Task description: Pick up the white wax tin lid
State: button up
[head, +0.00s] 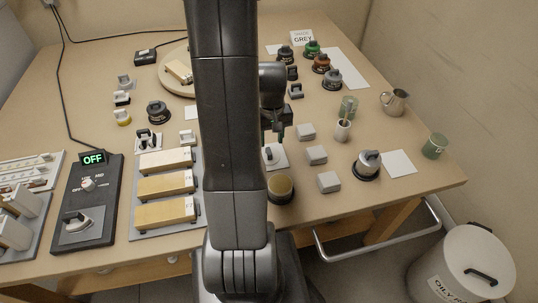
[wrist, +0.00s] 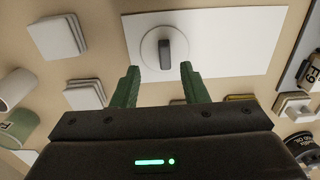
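A round white lid (wrist: 165,48) with a dark grey upright grip lies on a white card (wrist: 235,40) in the wrist view; it looks like the white wax tin lid. In the head view the lid (head: 269,154) sits on its card just right of my arm, which hides part of the card. My gripper (wrist: 159,70) is open, its two green fingers apart and nothing between them. The lid's grip lies beyond the fingertips, roughly centred between them. In the head view my gripper (head: 279,134) is above the lid, partly hidden by my arm.
Grey blocks (head: 316,154) stand right of the lid, and an open tin (head: 280,188) stands in front. A tray of wooden blocks (head: 166,186) and a switch panel (head: 86,205) are at left. A lidded tin (head: 368,164) stands further right. Dark tins (head: 321,63) fill the back.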

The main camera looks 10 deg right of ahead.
aim_at(269, 152)
jog(key=shift+s+a+f, duration=0.1)
jog(key=shift+a+f, duration=0.1)
jog(key=shift+f, duration=1.15)
jog(key=shift+a+f, duration=0.15)
jog(key=shift+f, duration=1.2)
grip_shut()
